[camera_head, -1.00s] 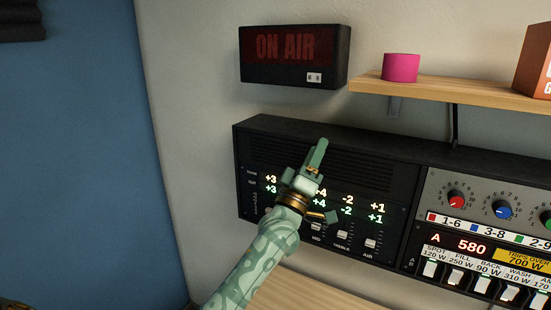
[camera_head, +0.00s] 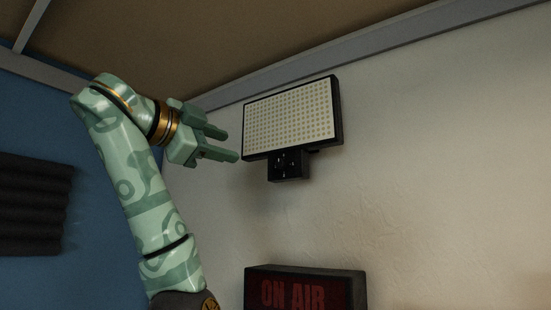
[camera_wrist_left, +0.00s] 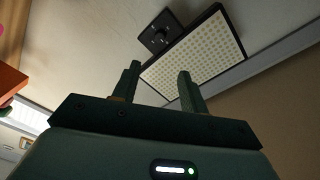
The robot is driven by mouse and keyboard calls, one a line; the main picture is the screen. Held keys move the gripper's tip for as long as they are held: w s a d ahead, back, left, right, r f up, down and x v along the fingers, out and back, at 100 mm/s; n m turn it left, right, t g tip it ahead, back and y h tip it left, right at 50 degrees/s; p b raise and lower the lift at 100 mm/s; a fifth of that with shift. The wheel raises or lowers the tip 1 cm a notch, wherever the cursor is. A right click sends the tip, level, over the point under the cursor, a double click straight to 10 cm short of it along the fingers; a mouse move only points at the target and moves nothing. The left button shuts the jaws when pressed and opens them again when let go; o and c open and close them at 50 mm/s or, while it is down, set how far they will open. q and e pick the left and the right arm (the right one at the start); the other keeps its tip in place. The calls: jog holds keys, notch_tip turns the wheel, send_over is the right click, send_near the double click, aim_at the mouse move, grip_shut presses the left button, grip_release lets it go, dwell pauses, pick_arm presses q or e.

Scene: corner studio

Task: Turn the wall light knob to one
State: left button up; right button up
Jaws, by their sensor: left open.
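The wall light is a flat LED panel (camera_head: 292,115) with a black frame, mounted high on the pale wall. A small black control box (camera_head: 288,166) hangs below it with a dark knob on its face; the knob's setting is too small to read. My left gripper (camera_head: 231,145) is open and empty, its fingers pointing right toward the panel's lower left edge, apart from the box. In the left wrist view, the panel (camera_wrist_left: 195,55) and the box (camera_wrist_left: 160,33) lie beyond the open fingers (camera_wrist_left: 158,82). My right gripper is not in view.
A dark ON AIR sign (camera_head: 305,290) is on the wall below the light. Dark foam ridges (camera_head: 32,205) are on the blue wall at left. The ceiling edge (camera_head: 380,45) runs just above the panel. The wall right of the light is clear.

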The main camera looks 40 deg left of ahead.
pick_arm(q)
jog(key=p, duration=0.5)
send_near(279, 164)
jog(key=w+p, duration=0.5)
jog(key=w, duration=0.2)
jog(key=shift+w+a+r+p, duration=0.1)
jog(key=shift+a+r+p, duration=0.05)
jog(key=shift+p, duration=0.25)
jog(key=shift+w, duration=0.55)
jog(key=c, duration=0.9)
grip_shut()
